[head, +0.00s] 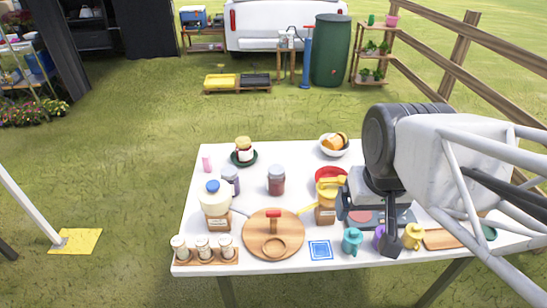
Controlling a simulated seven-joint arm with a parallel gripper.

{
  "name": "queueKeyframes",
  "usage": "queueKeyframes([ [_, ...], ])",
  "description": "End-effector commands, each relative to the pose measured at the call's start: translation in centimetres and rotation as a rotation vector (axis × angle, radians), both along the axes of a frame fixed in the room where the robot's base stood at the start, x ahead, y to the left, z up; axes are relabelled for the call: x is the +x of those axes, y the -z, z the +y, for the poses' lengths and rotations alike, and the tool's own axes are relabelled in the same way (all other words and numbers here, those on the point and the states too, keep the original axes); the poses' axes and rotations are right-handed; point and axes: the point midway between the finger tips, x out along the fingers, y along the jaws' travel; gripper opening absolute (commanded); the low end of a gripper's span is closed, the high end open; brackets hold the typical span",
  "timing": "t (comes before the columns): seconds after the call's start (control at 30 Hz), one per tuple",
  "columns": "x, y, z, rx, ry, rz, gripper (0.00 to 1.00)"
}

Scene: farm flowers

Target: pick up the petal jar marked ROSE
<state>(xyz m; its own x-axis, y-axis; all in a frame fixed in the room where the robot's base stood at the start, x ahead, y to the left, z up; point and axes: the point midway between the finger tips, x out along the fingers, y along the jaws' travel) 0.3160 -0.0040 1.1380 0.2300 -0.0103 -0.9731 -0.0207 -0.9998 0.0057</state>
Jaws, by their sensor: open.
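Two lidded jars stand upright at the back middle of the white table. One jar with dark red contents (276,182) has a grey lid; another jar with purple contents (230,182) stands to its left. Their labels are too small to read, so I cannot tell which is marked ROSE; the red one may be. My gripper (391,238) is at the right, pointing down over the table's front right part, well to the right of both jars. It is open, with only one dark finger clearly visible, and holds nothing that I can see.
A blue-lidded jar (213,200) stands in front of the purple one. A round wooden board (286,244), a spice rack (204,257), several small colored jugs, a scale (350,212) and a white bowl (334,150) surround the jars. Bare tabletop (288,150) lies behind the red jar.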

Motion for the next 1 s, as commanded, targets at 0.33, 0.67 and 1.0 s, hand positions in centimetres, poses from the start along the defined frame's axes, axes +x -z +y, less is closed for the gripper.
queueKeyframes([
  [0.33,0.00,0.00,0.00,0.000,0.000,0.000,0.89],
  [0.67,0.00,0.00,0.00,0.000,0.000,0.000,0.94],
  [1.0,0.03,-0.94,0.00,0.000,0.000,-0.002,0.94],
])
